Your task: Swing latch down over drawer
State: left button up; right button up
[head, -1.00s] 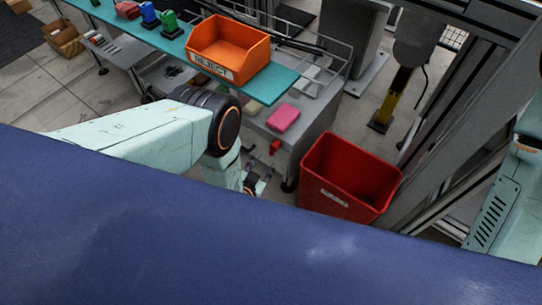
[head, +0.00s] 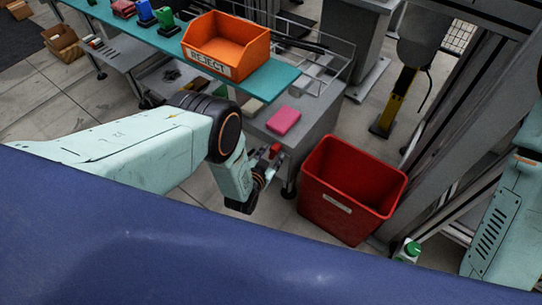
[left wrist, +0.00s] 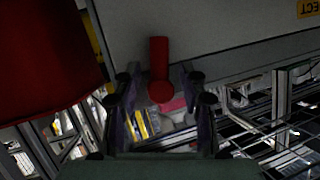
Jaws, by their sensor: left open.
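The red latch (head: 275,150) sits on the edge of the grey cabinet (head: 312,135), beside my left gripper. In the left wrist view the latch (left wrist: 158,60) is a short red bar with a round end, set against a grey panel (left wrist: 225,35). My left gripper (head: 266,167) is open, and its fingers (left wrist: 160,90) stand on either side of the latch's round end. I cannot tell whether they touch it. The drawer cannot be made out clearly. My right gripper is out of view; only part of that arm shows at the right edge.
A red bin (head: 345,200) stands on the floor right of the cabinet. An orange REJECT bin (head: 225,48) sits on the teal shelf (head: 270,82) above. A pink block (head: 283,121) lies on the cabinet top. A metal frame rises at the right.

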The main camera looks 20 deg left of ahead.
pick_arm(q)
jog(key=shift+c, duration=0.3)
grip_shut()
jog(key=shift+d, duration=0.1)
jog(key=shift+d+n+g+h, duration=0.2)
jog(key=shift+n+g+h, duration=0.2)
jog(key=shift+n+h, duration=0.45)
jog(key=shift+o, duration=0.3)
grip_release()
jog(key=shift+r, duration=0.1)
jog(key=shift+a, duration=0.1)
jog(key=shift+s+y, duration=0.2)
jog(key=shift+y, duration=0.05)
